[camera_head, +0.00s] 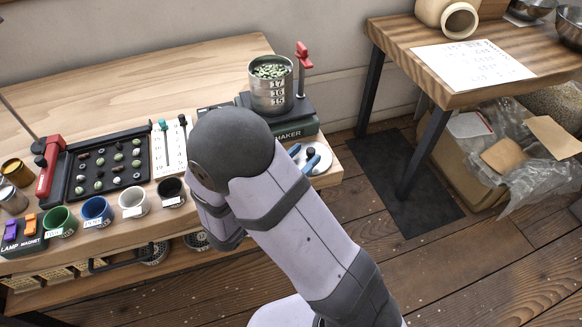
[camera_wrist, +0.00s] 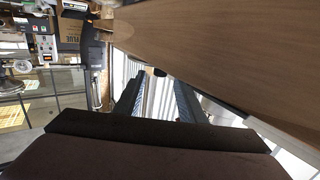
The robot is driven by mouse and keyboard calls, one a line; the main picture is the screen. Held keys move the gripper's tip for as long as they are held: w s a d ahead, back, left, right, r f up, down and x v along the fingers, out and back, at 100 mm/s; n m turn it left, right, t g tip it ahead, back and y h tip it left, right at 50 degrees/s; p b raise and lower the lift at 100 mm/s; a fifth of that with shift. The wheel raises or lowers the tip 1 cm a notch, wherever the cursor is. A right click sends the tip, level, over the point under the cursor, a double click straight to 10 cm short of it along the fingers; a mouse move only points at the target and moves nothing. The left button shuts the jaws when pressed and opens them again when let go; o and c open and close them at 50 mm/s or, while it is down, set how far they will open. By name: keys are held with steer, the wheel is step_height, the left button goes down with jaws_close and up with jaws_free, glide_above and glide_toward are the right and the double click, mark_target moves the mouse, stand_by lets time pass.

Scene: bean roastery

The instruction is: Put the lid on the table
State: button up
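The lid (camera_head: 322,161) is a pale round disc with a small black knob. It shows at the right end of the wooden table, partly hidden by my gripper and arm. My gripper (camera_head: 303,158) is at the knob, its blue fingers spread apart with a gap between them. In the wrist view the two fingers (camera_wrist: 158,82) also stand apart, with a small dark piece, perhaps the knob, near their tips. The metal canister (camera_head: 271,92) stands uncovered on a dark base behind my arm, with pale green beans inside.
The table (camera_head: 180,72) has clear wood at the back left. A dark bean tray (camera_head: 108,166), a white card and several small cups stand left of my arm. A red-topped post (camera_head: 302,70) rises beside the canister. A second table (camera_head: 480,85) stands right, across a floor gap.

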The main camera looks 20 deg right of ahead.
steer(key=shift+v, duration=2.1)
